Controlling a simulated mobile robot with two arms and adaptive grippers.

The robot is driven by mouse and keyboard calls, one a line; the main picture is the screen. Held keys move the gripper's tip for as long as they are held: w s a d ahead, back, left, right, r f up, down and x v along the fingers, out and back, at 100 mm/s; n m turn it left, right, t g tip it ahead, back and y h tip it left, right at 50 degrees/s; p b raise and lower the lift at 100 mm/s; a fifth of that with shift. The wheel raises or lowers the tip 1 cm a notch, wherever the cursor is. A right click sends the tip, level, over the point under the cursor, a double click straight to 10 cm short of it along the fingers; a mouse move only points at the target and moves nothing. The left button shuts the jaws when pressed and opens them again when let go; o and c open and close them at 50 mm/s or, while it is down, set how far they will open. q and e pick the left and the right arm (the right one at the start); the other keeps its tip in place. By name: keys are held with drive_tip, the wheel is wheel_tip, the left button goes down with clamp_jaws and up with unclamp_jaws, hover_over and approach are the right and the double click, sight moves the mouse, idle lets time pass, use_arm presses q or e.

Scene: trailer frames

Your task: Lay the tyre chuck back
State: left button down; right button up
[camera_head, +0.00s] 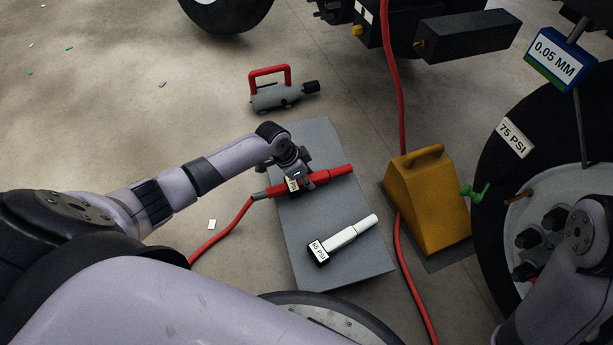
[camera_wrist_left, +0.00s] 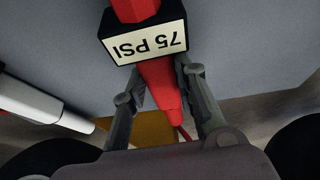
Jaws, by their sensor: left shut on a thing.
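The red tyre chuck (camera_head: 325,178) lies across the far half of the grey board (camera_head: 310,140), with a red hose (camera_head: 225,238) running from its left end. It carries a small white tag, which reads 75 PSI in the left wrist view. My left gripper (camera_head: 298,178) is shut on the chuck, which also shows between its fingers in the left wrist view (camera_wrist_left: 158,90). The chuck is over the board; I cannot tell whether it touches it. My right arm (camera_head: 560,285) shows at the lower right, but its gripper is not in view.
A white gauge (camera_head: 350,234) labelled 65 PSI lies on the board's near half. A yellow wheel chock (camera_head: 430,205) stands to the right, before a tyre (camera_head: 500,180) tagged 75 PSI. A grey tool (camera_head: 275,97) with a red handle lies beyond the board. Floor at left is mostly clear.

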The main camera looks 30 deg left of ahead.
use_arm(q)
drive_tip(key=shift+f, duration=0.4)
drive_tip(key=c, duration=1.2)
unclamp_jaws()
drive_tip(key=v, duration=1.2)
